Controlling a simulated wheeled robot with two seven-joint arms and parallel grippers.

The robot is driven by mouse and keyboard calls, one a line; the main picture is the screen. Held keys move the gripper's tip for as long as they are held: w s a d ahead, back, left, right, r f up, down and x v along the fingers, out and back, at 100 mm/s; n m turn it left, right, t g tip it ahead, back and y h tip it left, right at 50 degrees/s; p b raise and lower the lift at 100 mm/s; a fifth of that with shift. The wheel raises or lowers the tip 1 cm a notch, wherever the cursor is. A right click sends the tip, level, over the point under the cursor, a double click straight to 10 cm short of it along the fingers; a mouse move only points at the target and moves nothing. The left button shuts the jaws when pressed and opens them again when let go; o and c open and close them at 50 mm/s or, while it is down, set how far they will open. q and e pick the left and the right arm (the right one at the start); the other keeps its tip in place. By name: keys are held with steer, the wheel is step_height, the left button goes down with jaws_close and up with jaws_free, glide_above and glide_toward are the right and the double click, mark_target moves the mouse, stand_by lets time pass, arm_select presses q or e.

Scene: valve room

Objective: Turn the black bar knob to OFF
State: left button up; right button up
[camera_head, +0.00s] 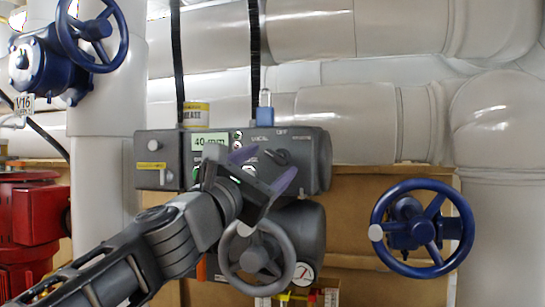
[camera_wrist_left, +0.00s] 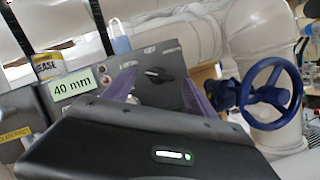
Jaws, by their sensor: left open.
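The black bar knob (camera_head: 279,157) is on the grey control box (camera_head: 318,160), with labels above it that read like LOCAL, OFF and REMOTE. In the left wrist view the knob (camera_wrist_left: 160,76) shows a pale mark on its left side, so the bar seems turned toward LOCAL rather than up at OFF. My left gripper (camera_head: 266,167) is open, with its purple fingers in front of the box face. In the wrist view the knob appears between the fingertips; contact cannot be told. My right gripper is not in view.
A grey handwheel (camera_head: 257,258) sits just below the gripper. A blue handwheel (camera_head: 422,228) is at the right and another blue handwheel (camera_head: 92,32) at upper left. Red equipment (camera_head: 35,215) stands left.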

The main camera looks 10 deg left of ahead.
arm_select(q)
steer(key=shift+x, duration=1.05)
steer(key=shift+c, duration=0.3)
steer(key=c, duration=1.3)
steer(key=shift+p, duration=0.35)
